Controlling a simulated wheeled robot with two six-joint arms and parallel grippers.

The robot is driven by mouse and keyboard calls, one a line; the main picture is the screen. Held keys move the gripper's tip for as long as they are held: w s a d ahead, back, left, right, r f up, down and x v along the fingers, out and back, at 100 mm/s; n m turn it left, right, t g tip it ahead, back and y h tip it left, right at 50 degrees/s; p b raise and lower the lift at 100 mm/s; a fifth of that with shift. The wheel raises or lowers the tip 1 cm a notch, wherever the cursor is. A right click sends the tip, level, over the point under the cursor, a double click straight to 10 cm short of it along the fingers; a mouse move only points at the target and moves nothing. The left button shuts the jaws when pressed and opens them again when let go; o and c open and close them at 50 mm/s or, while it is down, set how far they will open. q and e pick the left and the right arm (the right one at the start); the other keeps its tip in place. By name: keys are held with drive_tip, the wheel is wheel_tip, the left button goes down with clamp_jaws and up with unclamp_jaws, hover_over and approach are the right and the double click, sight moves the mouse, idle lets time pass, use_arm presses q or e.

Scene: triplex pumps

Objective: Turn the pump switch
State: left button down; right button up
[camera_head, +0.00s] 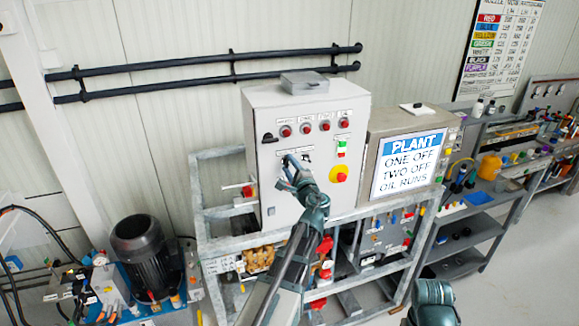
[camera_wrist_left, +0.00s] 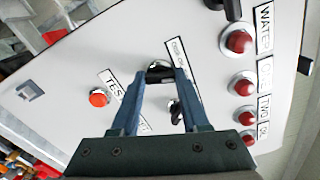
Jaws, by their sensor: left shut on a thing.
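The pump control box (camera_head: 260,200) is a light grey cabinet on a metal frame. My left gripper (camera_head: 290,166) reaches up to its front panel, below the row of red lights. In the left wrist view the two blue-grey fingers (camera_wrist_left: 163,76) are shut on a black rotary switch (camera_wrist_left: 160,70), one finger on each side. A label stands beside the switch. In the head view the gripper mostly hides this switch. A second black switch (camera_wrist_left: 175,112) sits close to one finger. Part of my right arm shows at the bottom right; its gripper is out of view.
Red lights (camera_wrist_left: 240,41) line the panel, and a red button (camera_wrist_left: 98,98) is near the fingers. A red-on-yellow knob (camera_head: 340,174) and green button (camera_head: 342,145) are to the right. The PLANT sign (camera_head: 408,160) stands right; a black motor (camera_head: 143,250) stands left.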

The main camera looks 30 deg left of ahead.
use_arm(q)
drive_tip(key=shift+n, duration=1.9)
drive_tip(key=shift+c, duration=2)
unclamp_jaws()
drive_tip(key=v, duration=1.4)
drive_tip(key=shift+a+f, duration=0.1)
drive_tip(key=shift+f, duration=0.05)
